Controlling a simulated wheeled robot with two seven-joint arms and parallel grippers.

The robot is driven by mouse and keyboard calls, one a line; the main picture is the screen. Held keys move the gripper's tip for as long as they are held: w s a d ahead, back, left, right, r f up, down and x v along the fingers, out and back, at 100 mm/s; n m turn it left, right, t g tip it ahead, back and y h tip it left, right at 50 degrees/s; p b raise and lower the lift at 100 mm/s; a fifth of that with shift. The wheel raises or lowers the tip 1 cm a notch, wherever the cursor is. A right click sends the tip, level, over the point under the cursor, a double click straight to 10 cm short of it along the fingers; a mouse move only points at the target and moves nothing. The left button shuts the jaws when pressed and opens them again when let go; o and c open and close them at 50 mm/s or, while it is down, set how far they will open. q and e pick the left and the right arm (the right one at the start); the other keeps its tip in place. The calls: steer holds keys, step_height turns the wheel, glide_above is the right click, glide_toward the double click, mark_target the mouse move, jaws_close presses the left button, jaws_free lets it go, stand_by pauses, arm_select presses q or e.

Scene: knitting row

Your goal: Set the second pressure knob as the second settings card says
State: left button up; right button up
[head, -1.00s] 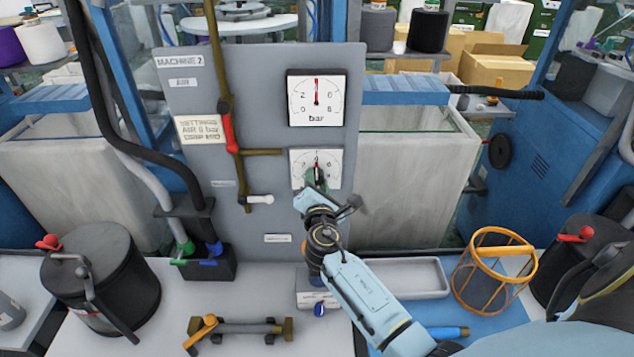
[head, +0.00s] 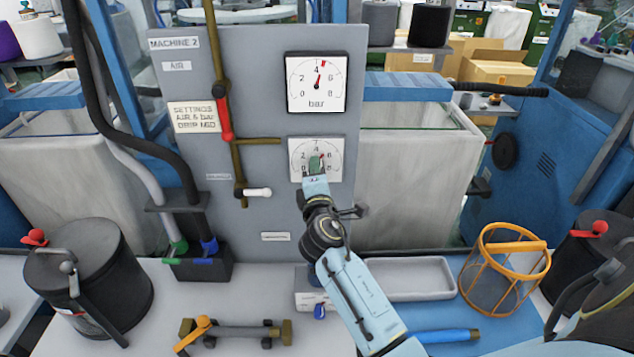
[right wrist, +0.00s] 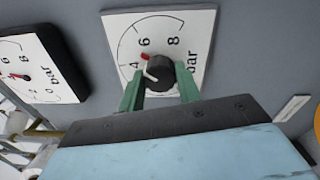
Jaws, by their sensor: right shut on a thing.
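The settings card (head: 197,117) is fixed on the grey MACHINE 2 panel; its air line ends in "bar", but I cannot read the figure surely. The pressure knob (right wrist: 160,68) is dark and round on a white bar dial (right wrist: 190,22). Its white pointer line faces the side near 4, and a red mark sits by its rim, between 4 and 6. My right gripper (head: 315,170) has its green fingers (right wrist: 131,92) on both sides of the knob, shut on it. The gauge (head: 317,82) above has its red needle just right of 4. My left gripper is out of view.
A brown pipe with a red-handled valve (head: 224,120) runs down left of the dial. A black lidded pot (head: 90,275), a brass-ended tool (head: 240,332), a grey tray (head: 408,278) and an orange-framed basket (head: 503,268) stand on the bench below.

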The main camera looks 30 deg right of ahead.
steer(key=m+b, duration=0.3)
steer(key=m, duration=0.2)
stand_by(0.5)
steer(key=o, duration=1)
steer(key=b+v, duration=0.1)
steer(key=v, duration=1.2)
steer(key=shift+s+a+b, duration=0.15)
steer(key=shift+a+b, duration=0.1)
steer(key=shift+b, duration=0.1)
steer(key=shift+f, duration=0.15)
